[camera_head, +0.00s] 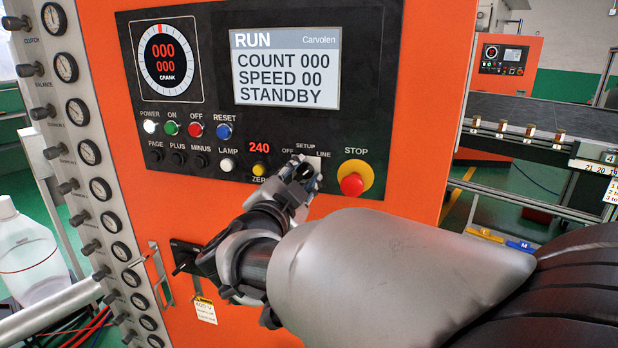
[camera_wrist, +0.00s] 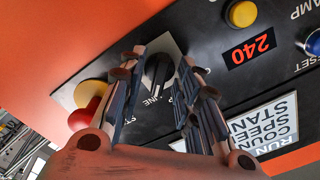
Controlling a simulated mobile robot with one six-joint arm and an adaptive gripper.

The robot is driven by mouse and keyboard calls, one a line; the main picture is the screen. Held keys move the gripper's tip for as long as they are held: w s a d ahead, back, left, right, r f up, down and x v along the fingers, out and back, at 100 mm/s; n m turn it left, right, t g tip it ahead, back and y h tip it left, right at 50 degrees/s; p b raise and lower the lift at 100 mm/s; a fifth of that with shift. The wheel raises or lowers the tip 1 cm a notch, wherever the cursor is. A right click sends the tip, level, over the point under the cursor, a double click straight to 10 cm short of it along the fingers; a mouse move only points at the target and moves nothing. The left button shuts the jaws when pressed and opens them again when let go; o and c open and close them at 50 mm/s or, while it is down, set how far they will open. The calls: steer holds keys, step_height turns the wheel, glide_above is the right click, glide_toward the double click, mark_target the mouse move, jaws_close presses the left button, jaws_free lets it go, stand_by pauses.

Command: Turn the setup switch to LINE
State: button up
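The setup switch is a black knob (camera_wrist: 158,72) on a light square plate (camera_head: 314,161), between the OFF and LINE labels on the control panel. My gripper (camera_head: 303,172) is in front of the switch and hides most of it in the head view. In the wrist view my gripper (camera_wrist: 160,66) is open, with one finger on each side of the knob. Gaps show between the knob and both fingers. The wrist view is turned, and part of the LINE label shows just below the knob.
The red STOP button (camera_head: 351,185) on its yellow base is close to the right of the switch. The yellow ZERO button (camera_head: 259,170) is to the left. The display (camera_head: 287,68) reads RUN, STANDBY. The orange cabinet front (camera_head: 425,180) is flat around the panel.

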steer(key=v, duration=1.2)
steer(key=s+d+f+n+g+y, duration=0.4)
steer(key=s+d+f+n+g, duration=0.8)
steer(key=s+d+f, duration=0.6)
steer(key=s+d, duration=0.2)
steer(key=s, duration=0.2)
steer(key=shift+s+g+y, duration=0.2)
steer(key=shift+g+y, duration=0.1)
steer(key=shift+g, duration=0.1)
